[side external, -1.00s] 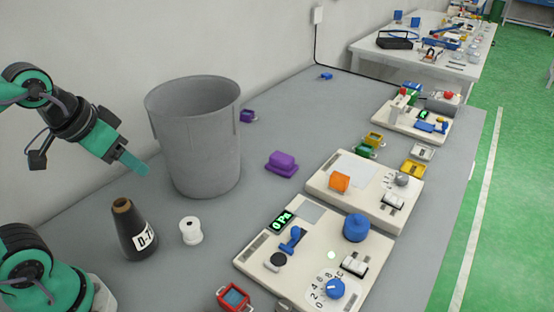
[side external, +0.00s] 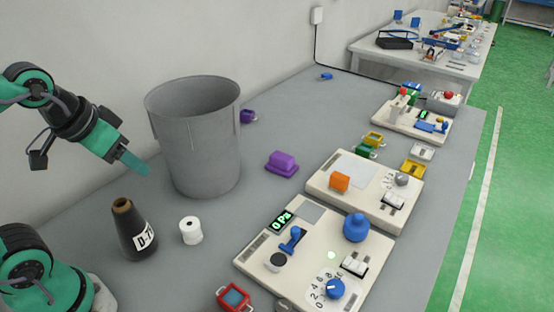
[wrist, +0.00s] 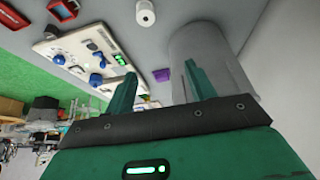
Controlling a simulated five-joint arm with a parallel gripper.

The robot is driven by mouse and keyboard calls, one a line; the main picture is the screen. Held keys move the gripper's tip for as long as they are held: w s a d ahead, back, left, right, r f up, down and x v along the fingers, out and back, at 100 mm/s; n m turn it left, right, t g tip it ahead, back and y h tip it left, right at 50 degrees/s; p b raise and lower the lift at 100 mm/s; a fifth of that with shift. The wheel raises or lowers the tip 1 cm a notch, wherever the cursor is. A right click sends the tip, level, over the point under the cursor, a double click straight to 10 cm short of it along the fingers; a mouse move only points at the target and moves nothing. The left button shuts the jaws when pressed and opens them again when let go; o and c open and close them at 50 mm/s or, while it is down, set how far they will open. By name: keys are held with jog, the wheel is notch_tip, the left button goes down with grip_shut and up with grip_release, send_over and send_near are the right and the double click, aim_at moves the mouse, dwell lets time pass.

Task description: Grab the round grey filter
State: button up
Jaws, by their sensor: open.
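No loose thing is clearly a round grey filter. A small round dark-grey piece with a pale rim (side external: 276,261) sits on the near cream panel (side external: 250,262). A small round grey piece (side external: 401,180) sits on the middle cream panel (side external: 318,180). I cannot tell whether either is the filter. My gripper (side external: 135,163) is in the air at the left, in front of the grey bin and above the dark cone, apart from both panels. In the wrist view my gripper (wrist: 160,78) has its two green fingers spread, with nothing between them.
A tall grey bin (side external: 195,140) stands behind my gripper. A dark labelled cone (side external: 130,228) and a white spool (side external: 190,231) stand in front. A purple block (side external: 282,163) and a red-framed piece (side external: 233,298) lie near the panels.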

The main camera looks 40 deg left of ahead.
jog(key=w+d+f+g, duration=0.1)
jog(key=w+d+g, duration=0.1)
jog(key=w+d, duration=0.35)
jog(key=n+g, duration=0.2)
jog(key=g, duration=0.1)
send_near(284, 305)
jog(key=shift+w+a+f, duration=0.25)
jog(key=shift+w+a, duration=0.05)
jog(key=shift+w, duration=0.05)
jog(key=shift+s+d+f+g, duration=0.15)
jog(key=shift+d+f+g, duration=0.15)
jog(key=shift+f, duration=0.1)
jog(key=shift+f, duration=1.2)
jog(key=shift+f, duration=0.1)
jog(key=shift+f, duration=2.5)
